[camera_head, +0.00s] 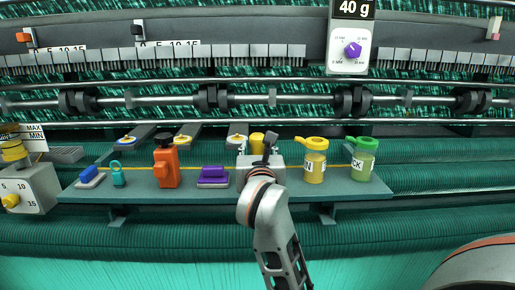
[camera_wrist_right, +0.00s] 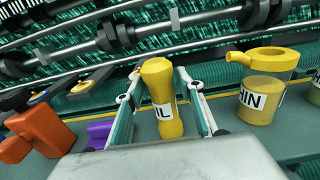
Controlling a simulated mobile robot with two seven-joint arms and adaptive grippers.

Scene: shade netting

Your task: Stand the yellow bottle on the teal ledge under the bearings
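The yellow bottle (camera_head: 257,143) shows behind my right gripper in the head view, at the teal ledge (camera_head: 335,189). In the right wrist view the bottle (camera_wrist_right: 158,90), with a white label ending in "IL", stands between the two fingers. My right gripper (camera_head: 262,160) has its fingers (camera_wrist_right: 158,82) apart, one on each side of the bottle. A gap shows on the bottle's left; the right finger is close to it. The bottle's base is near the ledge surface, but contact is unclear. The bearings (camera_head: 212,98) sit on the rail above. My left gripper is not in view.
To the right on the ledge stand a yellow can (camera_head: 315,165) and a green-lidded can (camera_head: 362,163). To the left are a purple block (camera_head: 213,175), an orange bottle (camera_head: 166,165), a teal item (camera_head: 118,176) and a blue block (camera_head: 89,175). A grey dial box (camera_head: 32,185) is far left.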

